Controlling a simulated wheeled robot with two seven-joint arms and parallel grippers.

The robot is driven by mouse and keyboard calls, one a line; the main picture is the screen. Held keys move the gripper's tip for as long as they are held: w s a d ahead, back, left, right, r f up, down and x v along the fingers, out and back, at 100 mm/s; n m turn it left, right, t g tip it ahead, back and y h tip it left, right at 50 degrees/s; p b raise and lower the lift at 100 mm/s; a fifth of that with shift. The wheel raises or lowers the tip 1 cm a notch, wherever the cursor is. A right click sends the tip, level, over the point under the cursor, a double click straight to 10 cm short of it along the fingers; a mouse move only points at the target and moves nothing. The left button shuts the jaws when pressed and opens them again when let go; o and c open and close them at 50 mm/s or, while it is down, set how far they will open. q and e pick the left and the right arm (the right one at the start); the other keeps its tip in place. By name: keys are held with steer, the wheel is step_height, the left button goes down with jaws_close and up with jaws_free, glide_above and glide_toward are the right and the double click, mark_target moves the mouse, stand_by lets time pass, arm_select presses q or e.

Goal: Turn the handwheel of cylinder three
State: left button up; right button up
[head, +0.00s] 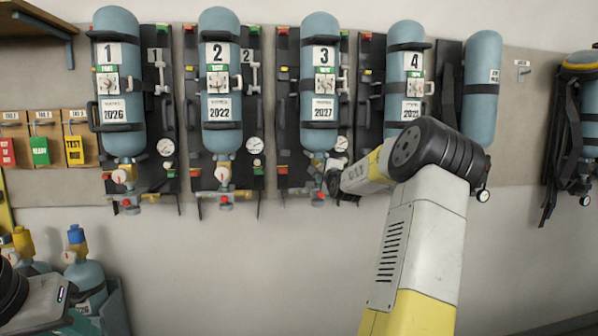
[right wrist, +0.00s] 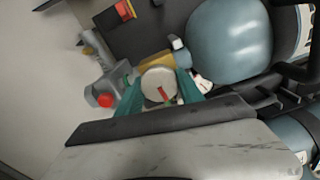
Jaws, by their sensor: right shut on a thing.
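Cylinder three (head: 320,95) is a blue-grey bottle marked 3 and 2027, upright on a dark backplate on the wall. It also shows in the right wrist view (right wrist: 228,40). Its pale round handwheel (right wrist: 158,84), with a red mark on its face, sits at the bottle's valve end. My right gripper (head: 332,181) is at the valve below cylinder three. In the right wrist view its teal fingers (right wrist: 160,92) are shut on the handwheel, one on either side. In the head view the gripper and wrist partly hide the valve.
Cylinder two (head: 221,80) hangs to the left and cylinder four (head: 405,70) to the right, each on its own backplate. A gauge (head: 342,144) sits close to the valve. A red knob (right wrist: 105,100) is beside the handwheel. The wall below is clear.

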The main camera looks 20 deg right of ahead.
steer(key=m, duration=0.4)
steer(key=shift+f+m, duration=0.2)
steer(key=shift+m, duration=0.2)
steer(key=m, duration=0.9)
steer(key=shift+a+m, duration=0.15)
steer(key=shift+m, duration=0.25)
steer(key=shift+a+m, duration=0.1)
steer(key=shift+m, duration=2.2)
steer(key=o, duration=1.4)
